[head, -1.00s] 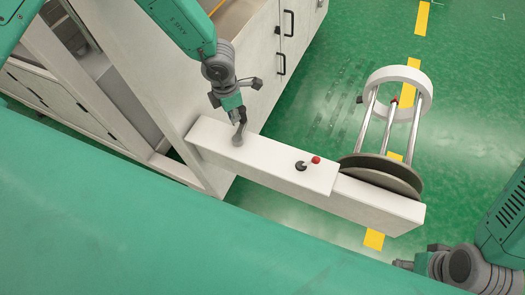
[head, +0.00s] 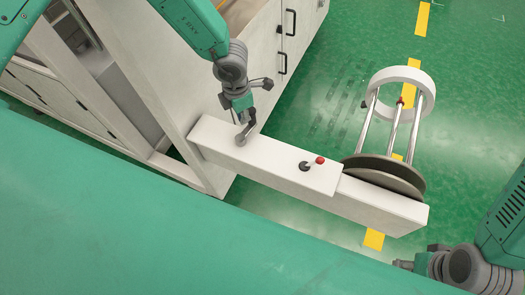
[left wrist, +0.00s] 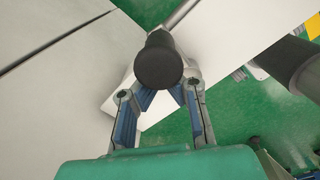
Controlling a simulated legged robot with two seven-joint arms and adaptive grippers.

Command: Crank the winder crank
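The winder crank (head: 243,136) is a grey piece at the left end of the white winder beam, partly hidden by my left gripper. Its dark round handle end (left wrist: 158,66) fills the middle of the left wrist view. My left gripper (head: 241,118) is right at the crank, coming from above. In the left wrist view its blue-padded fingers (left wrist: 162,97) stand apart on either side below the handle end. The handle hides part of the fingertips, and I see no clear grip. My right gripper (head: 404,265) is at the lower right edge, far from the crank, its fingers unclear.
The white beam (head: 385,203) carries a red-knobbed lever (head: 314,162) and a grey disc (head: 385,176) with metal rods to a white ring (head: 428,92). The white machine cabinet (head: 165,85) stands left of the beam. Green floor lies open beyond.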

